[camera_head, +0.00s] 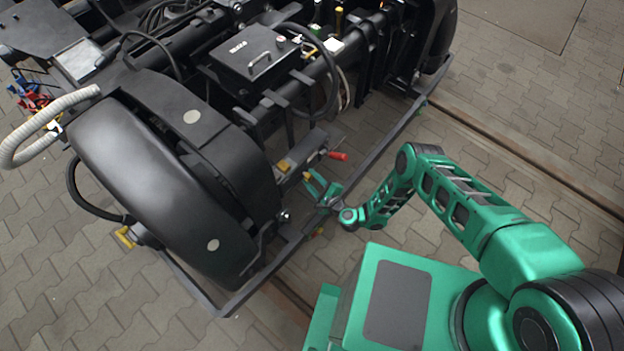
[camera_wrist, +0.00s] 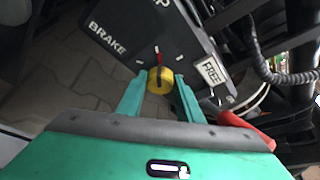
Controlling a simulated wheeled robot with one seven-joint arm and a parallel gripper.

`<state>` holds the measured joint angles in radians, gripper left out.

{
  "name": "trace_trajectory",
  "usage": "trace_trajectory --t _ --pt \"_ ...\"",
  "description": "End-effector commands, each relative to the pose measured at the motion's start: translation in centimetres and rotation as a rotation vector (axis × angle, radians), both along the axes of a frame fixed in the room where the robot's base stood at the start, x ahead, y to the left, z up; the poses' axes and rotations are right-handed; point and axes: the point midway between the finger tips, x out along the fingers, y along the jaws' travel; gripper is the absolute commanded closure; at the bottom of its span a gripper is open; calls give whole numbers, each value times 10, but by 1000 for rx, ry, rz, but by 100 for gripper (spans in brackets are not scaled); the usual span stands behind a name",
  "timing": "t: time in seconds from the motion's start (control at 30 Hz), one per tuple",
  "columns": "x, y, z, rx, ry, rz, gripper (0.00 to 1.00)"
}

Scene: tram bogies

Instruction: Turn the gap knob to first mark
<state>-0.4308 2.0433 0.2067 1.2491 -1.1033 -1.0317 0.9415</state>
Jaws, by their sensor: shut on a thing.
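The yellow round gap knob (camera_wrist: 159,82) sits on a dark panel (camera_wrist: 140,28) in the wrist view, with a dark line across its face. Pale marks and a red mark lie on the panel around it. The printed word BRAKE and a letter P, cut off by the edge, show on the panel. My gripper (camera_wrist: 161,75) has its two green fingers on either side of the knob, shut on it. In the head view my gripper (camera_head: 311,182) is at the low bracket beside the wheel; the knob is small there and partly hidden by the fingers.
A red handle (camera_head: 338,156) is close to my gripper, right of the fingers in the wrist view (camera_wrist: 247,130). A FREE label (camera_wrist: 212,71) and a ribbed hose (camera_wrist: 262,50) are nearby. The large black wheel (camera_head: 150,175) stands left. Paving is open at right.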

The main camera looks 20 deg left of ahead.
Motion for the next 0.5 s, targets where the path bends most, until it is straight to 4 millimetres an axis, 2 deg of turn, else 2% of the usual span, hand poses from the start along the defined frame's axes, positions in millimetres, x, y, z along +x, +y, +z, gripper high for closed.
trace_trajectory --t 0.3,0.5 --pt "-2 4 -1 -113 -283 7 90" --pt "-2 3 -2 -165 -412 2 90"
